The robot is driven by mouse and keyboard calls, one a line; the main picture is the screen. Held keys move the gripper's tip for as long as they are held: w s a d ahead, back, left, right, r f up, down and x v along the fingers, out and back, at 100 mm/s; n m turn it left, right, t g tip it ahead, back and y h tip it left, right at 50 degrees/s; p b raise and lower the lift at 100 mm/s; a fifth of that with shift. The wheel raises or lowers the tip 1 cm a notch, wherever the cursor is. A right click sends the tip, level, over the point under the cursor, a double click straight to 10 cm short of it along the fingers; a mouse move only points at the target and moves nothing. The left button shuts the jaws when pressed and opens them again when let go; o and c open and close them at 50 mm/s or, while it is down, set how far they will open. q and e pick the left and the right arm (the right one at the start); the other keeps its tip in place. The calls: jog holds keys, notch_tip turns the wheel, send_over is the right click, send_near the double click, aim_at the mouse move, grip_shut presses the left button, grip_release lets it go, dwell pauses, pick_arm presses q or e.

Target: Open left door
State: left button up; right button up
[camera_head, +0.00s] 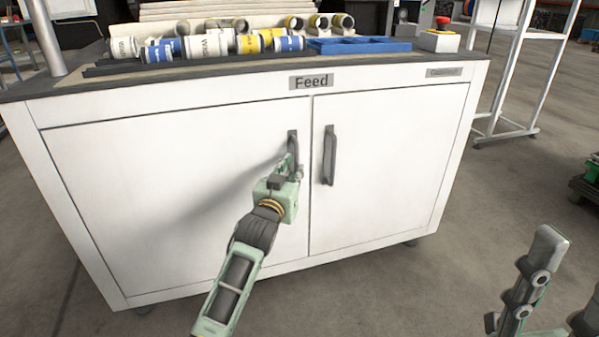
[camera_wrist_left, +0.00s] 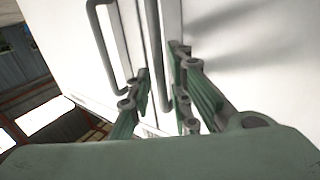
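The left door (camera_head: 170,200) of the white cabinet is closed, flush with its frame. Its dark vertical handle (camera_head: 292,142) is near the door's right edge. My left gripper (camera_head: 289,168) is at the lower part of this handle. In the left wrist view, the handle bar (camera_wrist_left: 157,50) runs between the two green fingers of my left gripper (camera_wrist_left: 162,80). The fingers stand apart with gaps beside the bar. My right gripper (camera_head: 530,280) is low at the right, away from the cabinet and partly cut off; its finger gap is unclear.
The closed right door (camera_head: 390,165) has its own handle (camera_head: 329,155) close beside; that handle also shows in the left wrist view (camera_wrist_left: 97,40). Labelled cylinders (camera_head: 205,45), a blue tray (camera_head: 360,45) and a red button (camera_head: 443,22) are on top. Floor in front is clear.

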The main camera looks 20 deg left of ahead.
aim_at(296, 167)
pick_arm(q)
jog(key=shift+w+b, duration=0.55)
jog(key=shift+w, duration=1.25)
grip_shut()
